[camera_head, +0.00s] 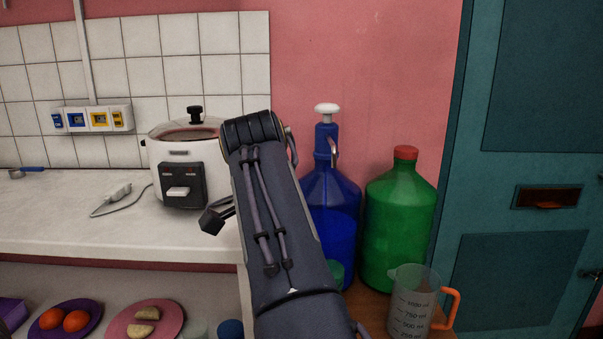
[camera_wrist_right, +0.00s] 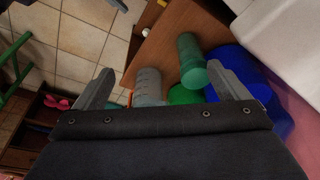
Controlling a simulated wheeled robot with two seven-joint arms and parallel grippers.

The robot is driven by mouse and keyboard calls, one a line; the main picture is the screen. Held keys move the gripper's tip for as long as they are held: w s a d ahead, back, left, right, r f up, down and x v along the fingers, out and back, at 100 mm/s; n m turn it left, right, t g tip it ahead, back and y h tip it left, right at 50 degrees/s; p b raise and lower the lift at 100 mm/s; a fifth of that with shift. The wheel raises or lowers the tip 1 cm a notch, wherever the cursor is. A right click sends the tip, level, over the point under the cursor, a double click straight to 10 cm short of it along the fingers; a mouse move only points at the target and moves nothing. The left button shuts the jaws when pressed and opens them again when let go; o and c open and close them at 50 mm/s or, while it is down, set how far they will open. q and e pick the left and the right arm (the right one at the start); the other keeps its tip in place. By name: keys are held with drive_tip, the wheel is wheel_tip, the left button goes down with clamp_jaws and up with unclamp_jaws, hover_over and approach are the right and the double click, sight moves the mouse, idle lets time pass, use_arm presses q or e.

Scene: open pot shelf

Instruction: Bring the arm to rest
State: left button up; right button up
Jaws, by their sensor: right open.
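My right arm (camera_head: 285,225) rises from the bottom middle of the head view, in front of the counter edge and the blue bottle. A dark end part shows beside it, in front of the rice cooker; most of the hand is hidden behind the arm. In the right wrist view my right gripper (camera_wrist_right: 162,88) has its two fingers wide apart with nothing between them held. Beyond the fingers, apart from them, are a green cup (camera_wrist_right: 190,60) and a clear measuring jug (camera_wrist_right: 149,86) on a wooden table. My left gripper is not in view.
A white rice cooker (camera_head: 182,165) stands on the counter (camera_head: 60,215). A blue bottle (camera_head: 330,200), a green bottle (camera_head: 398,215) and the measuring jug (camera_head: 412,300) stand at right. Plates with food (camera_head: 150,331) sit on a lower level. A teal door (camera_head: 525,200) is far right.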

drive_tip(key=w+d+f+g+y, duration=0.1)
drive_tip(key=w+d+f+y, duration=0.15)
drive_tip(key=d, duration=0.45)
drive_tip(key=w+d+f+g+y, duration=0.1)
drive_tip(key=d+f, duration=0.2)
drive_tip(key=d, duration=0.5)
drive_tip(key=s+d+f+n+y, duration=0.1)
drive_tip(key=s+d+f+y, duration=0.35)
drive_tip(key=d, duration=0.35)
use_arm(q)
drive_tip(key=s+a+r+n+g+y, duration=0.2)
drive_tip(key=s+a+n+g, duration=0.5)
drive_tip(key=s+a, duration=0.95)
use_arm(e)
drive_tip(key=s+f+n+t+h, duration=0.1)
drive_tip(key=s+f+n+t, duration=0.3)
drive_tip(key=s, duration=0.6)
drive_tip(key=s+f+n+t+h, duration=0.15)
drive_tip(key=s+f+n, duration=0.35)
drive_tip(key=s, duration=0.5)
use_arm(q)
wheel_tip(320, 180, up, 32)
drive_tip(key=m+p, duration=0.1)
drive_tip(key=p, duration=3.1)
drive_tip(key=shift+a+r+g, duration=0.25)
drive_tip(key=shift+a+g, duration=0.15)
use_arm(e)
wheel_tip(320, 180, up, 31)
drive_tip(key=m, duration=0.1)
drive_tip(key=shift+s, duration=0.25)
